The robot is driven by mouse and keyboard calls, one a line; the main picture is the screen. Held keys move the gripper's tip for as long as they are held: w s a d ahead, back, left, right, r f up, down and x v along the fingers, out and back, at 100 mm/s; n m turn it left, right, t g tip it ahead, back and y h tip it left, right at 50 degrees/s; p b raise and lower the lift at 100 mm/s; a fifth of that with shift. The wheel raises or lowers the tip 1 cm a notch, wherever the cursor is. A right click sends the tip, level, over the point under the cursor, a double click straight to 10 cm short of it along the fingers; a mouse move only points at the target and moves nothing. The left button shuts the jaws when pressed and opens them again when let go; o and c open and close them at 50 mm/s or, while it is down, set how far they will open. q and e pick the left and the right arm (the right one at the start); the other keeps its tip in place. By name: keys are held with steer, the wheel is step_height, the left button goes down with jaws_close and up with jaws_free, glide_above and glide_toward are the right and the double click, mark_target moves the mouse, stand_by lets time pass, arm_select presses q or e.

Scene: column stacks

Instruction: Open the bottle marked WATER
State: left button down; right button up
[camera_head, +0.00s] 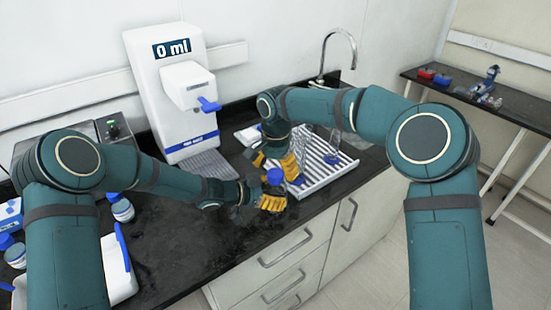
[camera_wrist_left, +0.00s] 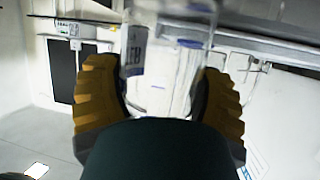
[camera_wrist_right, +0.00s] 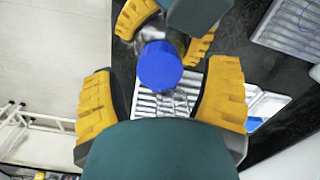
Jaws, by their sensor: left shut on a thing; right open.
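A clear bottle with a blue cap (camera_head: 275,176) stands over the counter in front of the drying rack. In the left wrist view the clear bottle (camera_wrist_left: 165,80) fills the space between the yellow fingers, with part of a label showing; the label's full word cannot be read. My left gripper (camera_head: 272,202) is shut on this bottle below its cap. My right gripper (camera_head: 275,160) is open above and behind the cap. In the right wrist view the blue cap (camera_wrist_right: 160,66) lies just beyond the open fingers (camera_wrist_right: 162,95), with the left gripper's fingers around the bottle below it.
A white dispenser (camera_head: 172,90) reading 0 ml stands at the back. A white ribbed drying rack (camera_head: 325,170) with glassware sits right of the grippers. Blue-lidded jars (camera_head: 122,209) and a white tray (camera_head: 118,275) are at left. The front counter is clear.

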steer(key=shift+f, duration=1.05)
jaws_close()
steer(key=shift+c, duration=0.2)
jaws_free()
steer(key=shift+r, duration=2.3)
arm_select(q)
jaws_free()
